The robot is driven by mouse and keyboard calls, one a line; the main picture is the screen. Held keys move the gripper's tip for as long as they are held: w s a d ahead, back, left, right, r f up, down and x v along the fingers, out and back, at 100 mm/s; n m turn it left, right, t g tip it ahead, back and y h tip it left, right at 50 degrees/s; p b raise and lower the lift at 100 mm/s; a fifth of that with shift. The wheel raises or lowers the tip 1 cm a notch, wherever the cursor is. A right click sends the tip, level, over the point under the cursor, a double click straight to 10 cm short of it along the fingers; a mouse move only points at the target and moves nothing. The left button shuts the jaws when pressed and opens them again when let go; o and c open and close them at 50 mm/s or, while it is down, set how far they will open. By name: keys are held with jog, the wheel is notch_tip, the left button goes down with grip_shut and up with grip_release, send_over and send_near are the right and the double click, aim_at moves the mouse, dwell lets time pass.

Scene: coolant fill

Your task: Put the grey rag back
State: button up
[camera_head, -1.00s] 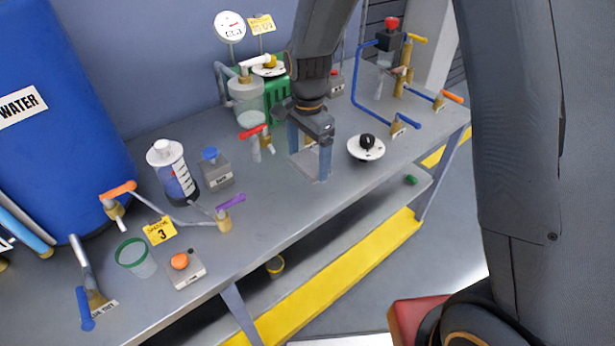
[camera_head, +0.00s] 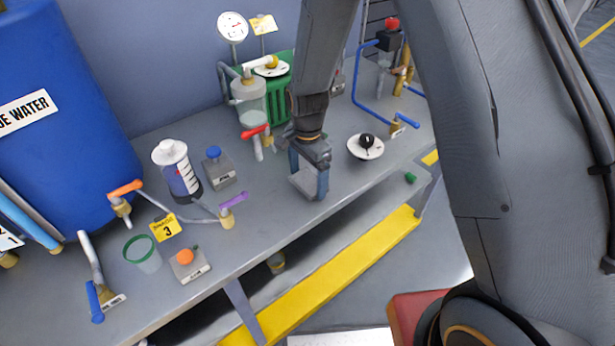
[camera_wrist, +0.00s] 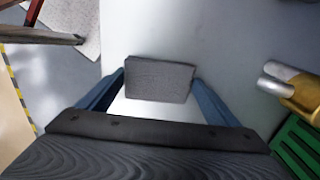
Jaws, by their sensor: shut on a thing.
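The grey rag (camera_wrist: 158,80) is a flat, dark grey folded block. My gripper (camera_wrist: 160,85) is shut on it, with one blue finger on each side, in the wrist view. In the head view my gripper (camera_head: 308,182) points down over the front part of the bench, and the rag (camera_head: 305,184) shows between its fingers. I cannot tell whether the rag touches the bench top.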

aim_at(308, 180)
jog(key=shift+f, duration=0.2)
jog(key=o, duration=0.9)
jog(key=shift+r, duration=0.1)
notch_tip(308, 180, up, 12)
jog(key=b, duration=0.3)
jog(key=s+d+n, duration=0.3)
jog(key=s+d, duration=0.2)
jog(key=s+d+r+n+t, duration=0.1)
jog(key=s+d+n, duration=0.3)
jog(key=s+d, duration=0.1)
jog(key=s+d+n, duration=0.4)
jog(key=s+d, duration=0.1)
jog(key=shift+r, duration=0.35)
